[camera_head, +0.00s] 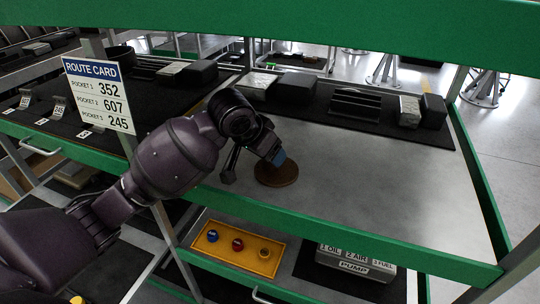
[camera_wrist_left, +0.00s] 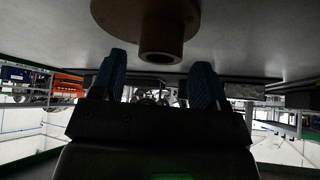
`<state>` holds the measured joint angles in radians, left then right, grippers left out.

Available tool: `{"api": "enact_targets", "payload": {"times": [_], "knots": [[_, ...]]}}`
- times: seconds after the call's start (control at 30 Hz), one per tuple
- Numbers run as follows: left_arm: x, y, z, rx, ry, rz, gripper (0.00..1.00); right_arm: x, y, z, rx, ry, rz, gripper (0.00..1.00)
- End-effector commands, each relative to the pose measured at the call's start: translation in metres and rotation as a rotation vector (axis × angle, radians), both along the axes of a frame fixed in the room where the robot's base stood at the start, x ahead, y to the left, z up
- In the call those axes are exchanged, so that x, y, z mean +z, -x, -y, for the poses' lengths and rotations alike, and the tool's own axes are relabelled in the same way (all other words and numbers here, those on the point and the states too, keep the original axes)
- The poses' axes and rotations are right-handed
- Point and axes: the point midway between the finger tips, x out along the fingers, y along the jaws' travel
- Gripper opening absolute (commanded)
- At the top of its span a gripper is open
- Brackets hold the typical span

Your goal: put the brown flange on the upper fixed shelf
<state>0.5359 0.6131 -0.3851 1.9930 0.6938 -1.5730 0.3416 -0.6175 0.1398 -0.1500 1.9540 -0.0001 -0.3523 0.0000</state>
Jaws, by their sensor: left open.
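The brown flange (camera_head: 276,180) rests on the grey, green-edged upper shelf (camera_head: 375,190), its round disc flat on the surface. In the left wrist view the flange (camera_wrist_left: 158,40) shows as a wide disc with a narrower hub. My left gripper (camera_head: 254,166) is open at the flange, with one blue-padded finger overlapping it in the head view and the other to its left. In the wrist view the fingers (camera_wrist_left: 163,80) stand apart, with the hub just beyond and between them. I cannot tell whether either finger touches it. My right gripper is out of view.
A black mat (camera_head: 335,108) with dark boxes and a rack lies along the shelf's back. A route card (camera_head: 98,95) hangs at the left. The shelf's right part is clear.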

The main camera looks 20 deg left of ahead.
Motion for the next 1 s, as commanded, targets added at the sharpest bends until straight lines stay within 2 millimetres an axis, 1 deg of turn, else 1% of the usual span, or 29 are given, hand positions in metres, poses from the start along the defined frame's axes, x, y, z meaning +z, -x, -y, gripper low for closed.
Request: {"api": "enact_targets", "payload": {"times": [0.03, 0.3, 0.5, 0.7, 1.0], "knots": [[0.01, 0.004, -0.003, 0.0, 0.001, 0.005, 0.68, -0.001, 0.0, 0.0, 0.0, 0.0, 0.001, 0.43], [0.052, 0.03, -0.014, 0.0, -0.001, 0.004, 0.68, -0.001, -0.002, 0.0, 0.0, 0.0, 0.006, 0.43], [0.072, 0.042, -0.019, 0.0, 0.001, 0.002, 0.68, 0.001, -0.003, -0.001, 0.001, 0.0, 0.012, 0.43], [0.078, 0.046, -0.021, 0.001, 0.0, 0.0, 0.68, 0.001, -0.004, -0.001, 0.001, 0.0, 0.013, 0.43], [0.078, 0.045, -0.021, 0.001, 0.0, 0.0, 0.68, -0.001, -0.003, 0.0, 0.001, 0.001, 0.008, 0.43]]}}
